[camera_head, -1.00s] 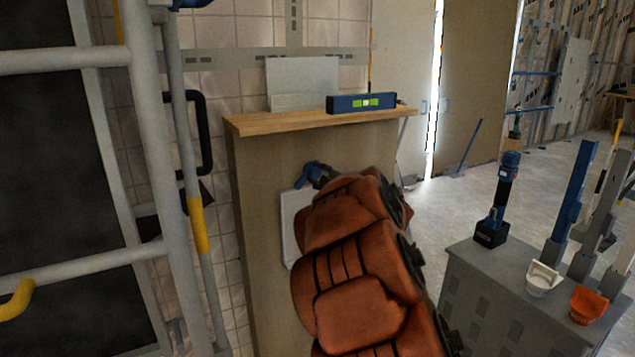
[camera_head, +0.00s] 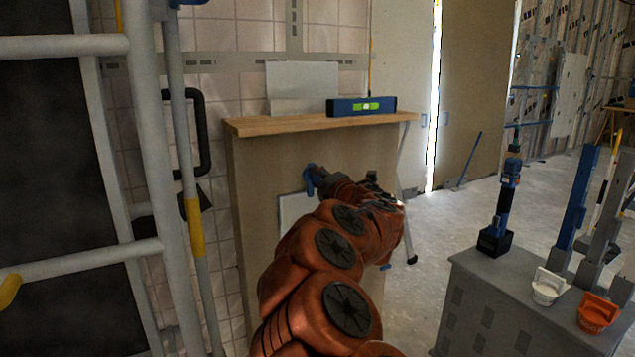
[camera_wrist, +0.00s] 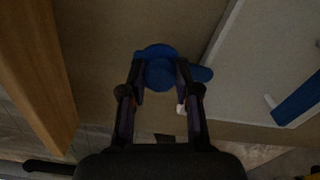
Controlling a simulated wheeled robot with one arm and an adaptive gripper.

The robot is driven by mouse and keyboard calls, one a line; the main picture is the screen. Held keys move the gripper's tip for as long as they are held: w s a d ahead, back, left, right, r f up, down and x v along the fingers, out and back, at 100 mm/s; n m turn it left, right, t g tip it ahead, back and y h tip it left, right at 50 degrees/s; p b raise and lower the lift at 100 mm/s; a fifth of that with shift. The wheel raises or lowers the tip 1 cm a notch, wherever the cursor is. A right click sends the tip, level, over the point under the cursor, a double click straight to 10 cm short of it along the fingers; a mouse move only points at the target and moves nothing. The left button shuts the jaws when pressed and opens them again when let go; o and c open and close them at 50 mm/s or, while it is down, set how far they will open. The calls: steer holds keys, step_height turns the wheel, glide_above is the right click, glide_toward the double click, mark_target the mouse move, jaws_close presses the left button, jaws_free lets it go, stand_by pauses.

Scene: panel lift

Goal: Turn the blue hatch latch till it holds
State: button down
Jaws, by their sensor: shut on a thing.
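The blue hatch latch (camera_head: 310,180) sits on the wooden front panel below the shelf, at the upper edge of the white hatch (camera_head: 290,209). In the wrist view the latch (camera_wrist: 160,73) is between my fingertips, and its short arm points right, its tip at the edge of the pale hatch (camera_wrist: 262,60). My gripper (camera_wrist: 160,80) is shut on the latch, with one finger on each side. In the head view my gripper (camera_head: 322,180) reaches the latch from the right, and my orange arm hides much of the hatch.
A wooden shelf (camera_head: 255,126) above carries a blue spirit level (camera_head: 361,106). Grey rails (camera_head: 150,150) stand close on the left. A grey cabinet (camera_head: 500,305) with a white cup (camera_head: 548,287), an orange cup (camera_head: 597,312) and an upright tool (camera_head: 504,200) stands right.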

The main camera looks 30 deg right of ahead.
steer(key=shift+f+n, duration=0.1)
steer(key=shift+n, duration=0.2)
steer(key=c, duration=0.8)
jaws_free()
steer(key=shift+s, duration=0.15)
steer(key=s, duration=0.8)
steer(key=s+a, duration=0.1)
steer(key=s, duration=0.2)
steer(key=shift+s, duration=0.4)
